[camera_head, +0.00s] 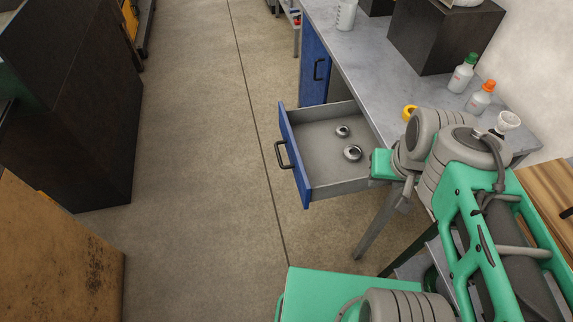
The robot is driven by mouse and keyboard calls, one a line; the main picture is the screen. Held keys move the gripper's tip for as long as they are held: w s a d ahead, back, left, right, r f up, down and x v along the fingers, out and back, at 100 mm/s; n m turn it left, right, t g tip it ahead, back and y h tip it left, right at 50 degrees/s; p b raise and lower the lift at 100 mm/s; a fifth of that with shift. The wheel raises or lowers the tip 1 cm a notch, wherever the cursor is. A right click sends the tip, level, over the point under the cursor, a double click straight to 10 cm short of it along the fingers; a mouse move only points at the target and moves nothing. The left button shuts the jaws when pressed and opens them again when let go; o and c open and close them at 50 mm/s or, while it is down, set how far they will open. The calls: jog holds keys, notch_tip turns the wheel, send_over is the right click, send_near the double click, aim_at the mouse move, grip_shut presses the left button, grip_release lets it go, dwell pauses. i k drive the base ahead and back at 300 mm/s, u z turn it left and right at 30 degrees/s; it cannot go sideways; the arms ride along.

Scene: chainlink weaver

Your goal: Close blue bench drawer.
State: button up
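The blue bench drawer (294,157) is pulled well out of the grey-topped bench (362,68), toward the left. Its blue front carries a dark bar handle (281,155) that faces left. Two small round metal parts (352,153) lie inside on the grey drawer floor. The green and grey end of my arm (382,164) appears close to the drawer's right rear corner, near the bench edge. I cannot tell whether it touches the drawer. My gripper's fingers cannot be made out, and nothing visible is held. The handle is clear of my arm.
A closed blue cabinet door (314,68) is behind the drawer. Bottles (462,74), a dark box (440,38) and a beaker (346,14) stand on the bench. Dark cabinets (75,100) stand at the left. The concrete floor (200,180) between is free.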

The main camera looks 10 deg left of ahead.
aim_at(320, 167)
jog(key=u, duration=1.05)
jog(key=i, duration=0.5)
jog(key=u, duration=1.8)
